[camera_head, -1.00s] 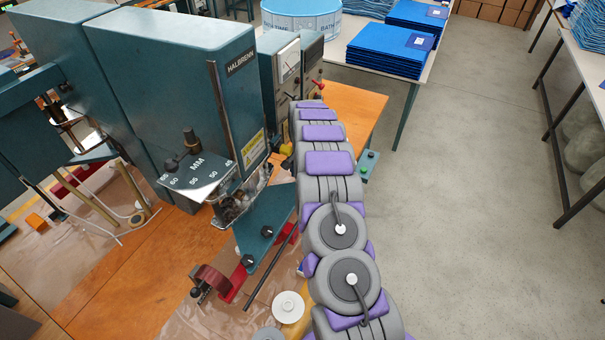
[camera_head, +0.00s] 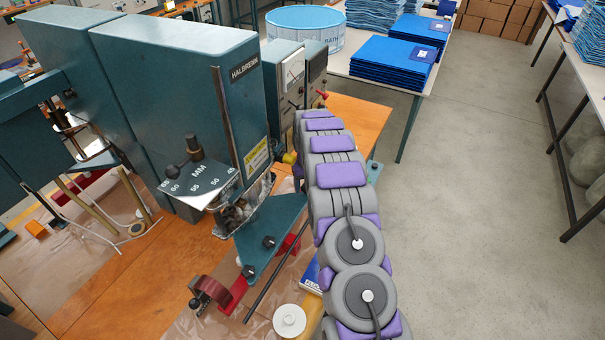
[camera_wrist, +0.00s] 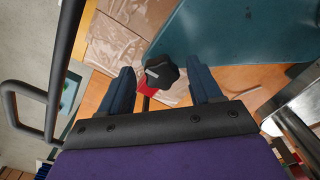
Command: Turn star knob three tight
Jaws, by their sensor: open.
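In the wrist view a black star knob (camera_wrist: 162,72) with a pale mark sits at the edge of a teal plate (camera_wrist: 235,40). My gripper (camera_wrist: 162,69) is open, with one dark blue finger on each side of the knob. Gaps show between both fingers and the knob. In the head view two black star knobs, a farther one (camera_head: 268,242) and a nearer one (camera_head: 249,271), sit on a teal plate (camera_head: 270,222). My arm hides my gripper there. I cannot tell which knob is number three.
The teal welding machine (camera_head: 180,80) stands left of my arm on a wooden bench (camera_head: 100,290). A red clamp-like part (camera_head: 210,290) and a white disc (camera_head: 289,320) are near the front. In the wrist view dark bars (camera_wrist: 62,60) run at left. Open floor lies right.

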